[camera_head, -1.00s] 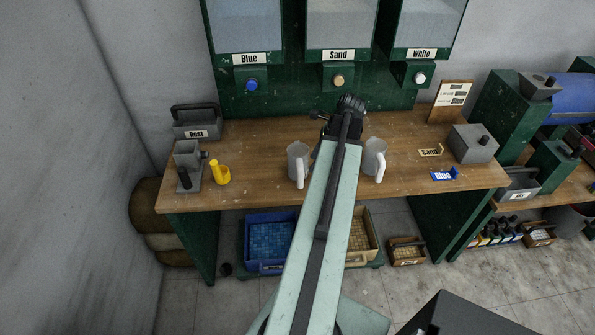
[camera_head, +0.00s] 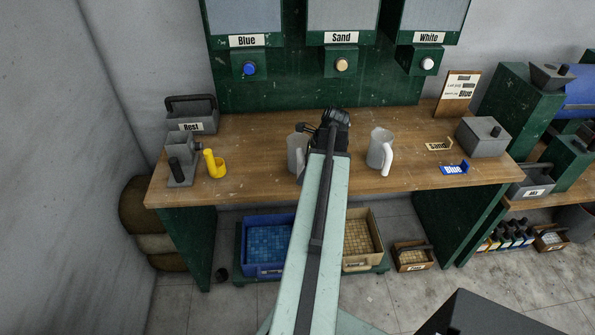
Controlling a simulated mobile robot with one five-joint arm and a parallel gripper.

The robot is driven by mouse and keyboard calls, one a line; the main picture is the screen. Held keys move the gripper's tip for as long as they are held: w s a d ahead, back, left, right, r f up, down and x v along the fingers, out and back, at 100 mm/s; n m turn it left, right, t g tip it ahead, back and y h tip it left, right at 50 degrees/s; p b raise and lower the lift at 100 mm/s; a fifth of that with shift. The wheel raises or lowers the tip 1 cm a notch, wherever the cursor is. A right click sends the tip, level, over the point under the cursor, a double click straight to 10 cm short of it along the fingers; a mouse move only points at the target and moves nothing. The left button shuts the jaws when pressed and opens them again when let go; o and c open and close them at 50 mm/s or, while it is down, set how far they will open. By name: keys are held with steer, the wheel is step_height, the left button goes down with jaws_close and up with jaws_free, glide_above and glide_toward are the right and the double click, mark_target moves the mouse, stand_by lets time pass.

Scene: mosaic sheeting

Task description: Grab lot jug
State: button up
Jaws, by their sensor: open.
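Two grey jugs with white handles stand upright on the wooden bench. The right jug (camera_head: 380,149) is in full view, with its handle toward me. The left jug (camera_head: 294,150) is partly hidden behind my arm. Which of them is the lot jug I cannot tell, as no label shows on either. My gripper (camera_head: 312,127) is at the far end of my arm, above the bench between the two jugs and nearer the left one. Its jaws are small and dark here, open, and hold nothing that I can see.
Labelled dispensers (camera_head: 341,65) rise behind.

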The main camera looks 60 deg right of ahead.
steer(key=shift+r, duration=0.1)
steer(key=shift+c, duration=0.7)
jaws_close()
stand_by(0.6)
